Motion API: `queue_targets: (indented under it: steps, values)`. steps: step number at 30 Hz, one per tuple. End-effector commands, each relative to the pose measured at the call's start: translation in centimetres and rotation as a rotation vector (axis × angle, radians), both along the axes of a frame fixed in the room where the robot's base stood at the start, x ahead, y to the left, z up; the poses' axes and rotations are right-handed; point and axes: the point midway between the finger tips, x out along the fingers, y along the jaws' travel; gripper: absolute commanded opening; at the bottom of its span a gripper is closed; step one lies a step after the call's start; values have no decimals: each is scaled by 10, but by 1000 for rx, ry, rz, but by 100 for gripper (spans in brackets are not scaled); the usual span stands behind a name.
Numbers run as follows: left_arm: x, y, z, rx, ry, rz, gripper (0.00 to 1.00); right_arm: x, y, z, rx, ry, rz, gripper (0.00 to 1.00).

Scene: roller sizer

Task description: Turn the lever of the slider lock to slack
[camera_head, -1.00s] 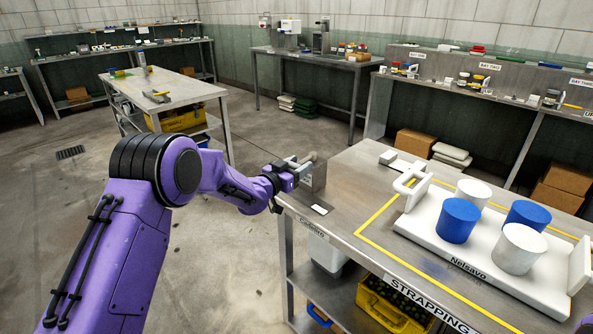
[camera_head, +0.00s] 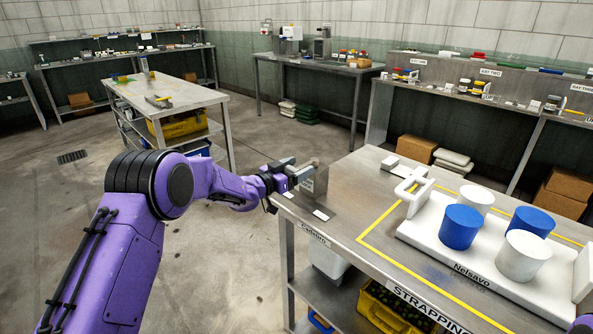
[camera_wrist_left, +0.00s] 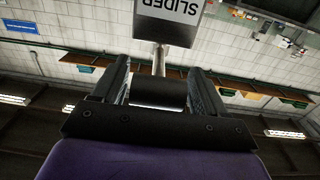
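The slider lock (camera_head: 316,184) is a grey metal box at the near left corner of the steel table. In the left wrist view its face (camera_wrist_left: 170,25) reads SLIDER upside down. A thin metal lever (camera_wrist_left: 159,60) runs from the box to a dark cylindrical grip (camera_wrist_left: 158,93). My left gripper (camera_head: 298,172) is at the lock's left side. The lever is mostly hidden by the fingers in the head view. My right gripper is not seen.
A small white card (camera_head: 321,215) lies near the lock. A yellow crate (camera_head: 385,310) sits on the lower shelf. Floor left of the table is clear.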

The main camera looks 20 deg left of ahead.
Motion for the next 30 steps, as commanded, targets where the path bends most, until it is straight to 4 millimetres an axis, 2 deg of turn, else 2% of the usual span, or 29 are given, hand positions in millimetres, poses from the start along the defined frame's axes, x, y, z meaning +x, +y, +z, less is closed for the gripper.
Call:
queue_targets:
  steps: [8, 11, 18, 21, 25, 30]
  values:
    - [-4, 1, -4, 2, 7, -1, 72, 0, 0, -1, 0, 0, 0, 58]
    - [-18, 8, -4, 1, 7, 0, 72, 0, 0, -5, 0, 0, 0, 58]
    - [-71, 30, -4, -1, 5, 1, 72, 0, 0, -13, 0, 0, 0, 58]
    - [-86, 37, -4, -1, 4, 1, 72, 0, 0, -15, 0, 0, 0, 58]
    - [-96, 41, -3, 0, 3, 0, 72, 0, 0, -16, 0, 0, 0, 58]
    - [-97, 42, -3, 2, 4, 0, 72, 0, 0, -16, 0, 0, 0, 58]
